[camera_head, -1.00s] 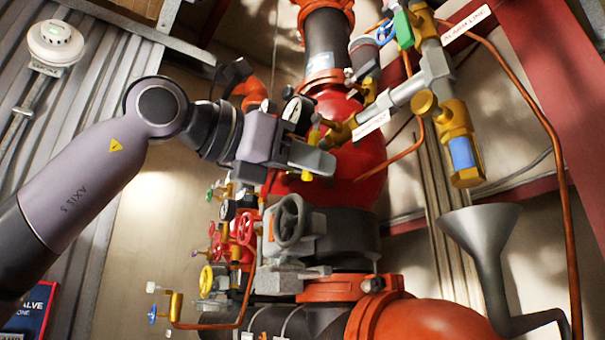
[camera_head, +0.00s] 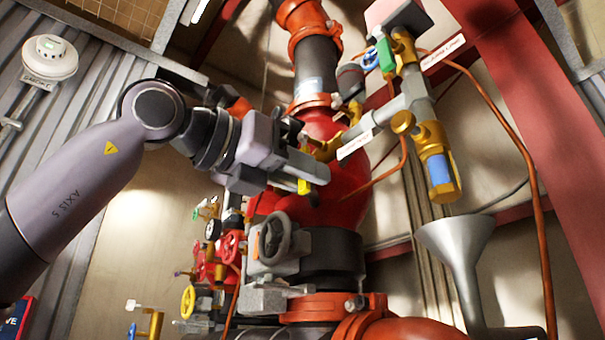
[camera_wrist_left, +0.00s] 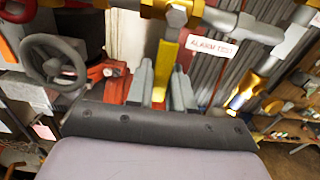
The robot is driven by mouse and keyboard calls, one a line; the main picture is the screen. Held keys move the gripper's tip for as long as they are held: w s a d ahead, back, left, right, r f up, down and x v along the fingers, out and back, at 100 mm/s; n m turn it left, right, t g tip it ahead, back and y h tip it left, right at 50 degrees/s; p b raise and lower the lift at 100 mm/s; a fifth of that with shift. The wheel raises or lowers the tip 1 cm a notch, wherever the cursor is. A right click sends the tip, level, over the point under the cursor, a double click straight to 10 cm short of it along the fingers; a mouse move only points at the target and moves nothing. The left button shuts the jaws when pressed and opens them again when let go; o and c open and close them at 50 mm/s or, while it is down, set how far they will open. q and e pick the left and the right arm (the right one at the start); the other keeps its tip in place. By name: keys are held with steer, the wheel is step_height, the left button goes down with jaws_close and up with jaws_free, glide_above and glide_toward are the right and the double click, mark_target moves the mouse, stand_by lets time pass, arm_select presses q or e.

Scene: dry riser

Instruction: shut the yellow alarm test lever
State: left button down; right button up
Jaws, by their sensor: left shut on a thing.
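The yellow alarm test lever (camera_wrist_left: 165,62) shows in the left wrist view, hanging down from a brass valve body (camera_wrist_left: 176,14) beside a white "ALARM TEST" tag (camera_wrist_left: 212,47). My left gripper (camera_wrist_left: 161,88) is shut on the lever, with a grey finger on each side of it. In the head view my left gripper (camera_head: 312,172) is in front of the red riser body, and the lever's yellow end (camera_head: 304,187) shows below the fingers. The rest of the lever is mostly hidden by the gripper there. My right gripper is not in view.
A grey handwheel (camera_head: 272,238) is below the gripper. Brass and grey pipework (camera_head: 418,115) with a blue-banded fitting stands to the right, above a grey funnel (camera_head: 455,240). Copper tubes and a red steel beam (camera_head: 530,150) are further right.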

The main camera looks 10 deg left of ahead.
arm_select(q)
steer(key=shift+r, duration=0.1)
steer(key=c, duration=1.1)
jaws_free()
steer(key=shift+s, duration=0.1)
steer(key=b+v, duration=0.1)
steer(key=v, duration=0.6)
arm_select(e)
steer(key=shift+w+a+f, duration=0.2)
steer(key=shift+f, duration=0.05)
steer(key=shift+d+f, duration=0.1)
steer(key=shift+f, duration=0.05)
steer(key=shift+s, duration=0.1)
